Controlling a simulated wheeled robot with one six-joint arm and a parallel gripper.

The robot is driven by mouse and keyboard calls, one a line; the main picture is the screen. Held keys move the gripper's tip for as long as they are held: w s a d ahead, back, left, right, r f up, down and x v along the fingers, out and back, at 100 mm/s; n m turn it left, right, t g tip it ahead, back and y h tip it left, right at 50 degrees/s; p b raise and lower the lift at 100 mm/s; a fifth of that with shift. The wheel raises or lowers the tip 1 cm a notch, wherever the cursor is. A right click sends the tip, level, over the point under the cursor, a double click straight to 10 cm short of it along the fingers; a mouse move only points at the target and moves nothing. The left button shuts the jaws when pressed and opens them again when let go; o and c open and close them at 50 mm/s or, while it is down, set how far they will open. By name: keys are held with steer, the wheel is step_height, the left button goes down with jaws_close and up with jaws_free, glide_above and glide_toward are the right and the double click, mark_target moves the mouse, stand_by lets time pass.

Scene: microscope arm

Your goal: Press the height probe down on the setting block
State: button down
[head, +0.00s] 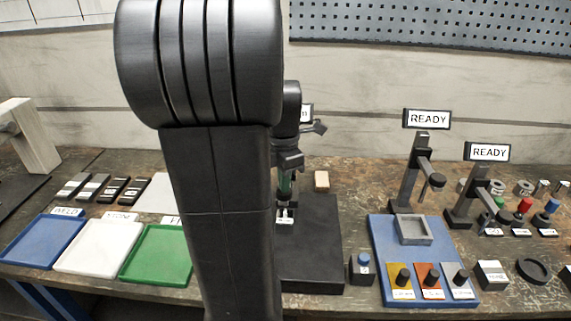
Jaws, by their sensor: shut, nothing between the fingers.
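A height gauge stands on a dark base plate (318,245) in the middle of the bench, partly hidden behind my arm. Its display (307,112) shows only its right end, ending in "m". My gripper (287,172) is shut and empty, pointing down over the base plate. A green upright part (284,187), perhaps the probe, shows just below or behind it; I cannot tell whether they touch. A small block with a white label (285,215), perhaps the setting block, sits under the green part. Whether the green part touches it is unclear.
Blue (41,242), white (97,248) and green (157,255) trays lie at left. A blue-capped button box (362,267) stands right of the base plate. A blue fixture board (384,240) and two stands with READY signs (428,118) (487,152) are further right. A tan block (321,180) lies behind.

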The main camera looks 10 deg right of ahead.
step_height(320, 180, up, 8)
steer(key=p, duration=0.6)
steer(key=shift+f, duration=0.25)
step_height(320, 180, up, 14)
stand_by(0.5)
steer(key=shift+f, duration=0.15)
stand_by(0.6)
step_height(320, 180, down, 15)
steer(key=shift+r, duration=0.1)
steer(key=shift+f+b, duration=0.35)
steer(key=shift+b, duration=0.2)
